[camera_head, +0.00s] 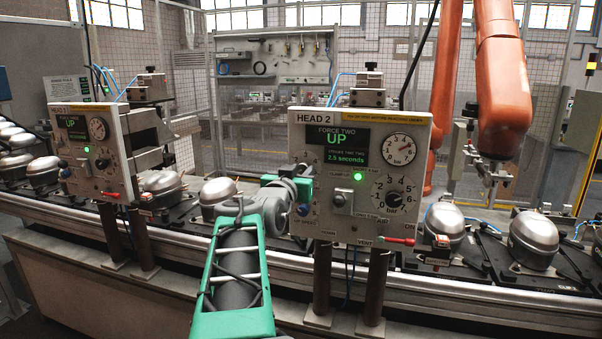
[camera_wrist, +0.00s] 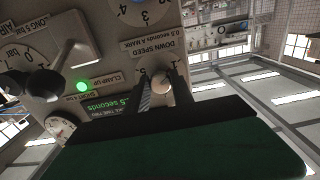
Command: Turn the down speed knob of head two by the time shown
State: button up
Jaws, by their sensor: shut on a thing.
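The head 2 panel (camera_head: 345,232) stands in the middle of the head view. Its screen (camera_head: 335,147) reads "UP" and "2.5 seconds" in green. My gripper (camera_head: 304,187) reaches the panel's left side and hides the down speed knob in that view. In the upside-down wrist view, the pale round down speed knob (camera_wrist: 161,87) sits between the two dark fingers of my gripper (camera_wrist: 162,92), which are shut on it. The "DOWN SPEED, 0.5 seconds a mark" label (camera_wrist: 174,45) shows beside it. The knob's pointer cannot be made out.
A green lamp (camera_head: 358,176), a clamp lever (camera_head: 342,200), an air dial (camera_head: 394,198) and a red vent lever (camera_head: 398,240) are close by.

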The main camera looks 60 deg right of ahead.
grip_shut()
jog(key=shift+f, duration=0.1)
jog(key=m+b, duration=1.1)
jog(key=b, duration=0.4)
jog(key=shift+w+m+b, duration=0.15)
jog(key=shift+m+b, duration=0.2)
jog(key=shift+m, duration=0.05)
jog(key=o, duration=0.6)
grip_release()
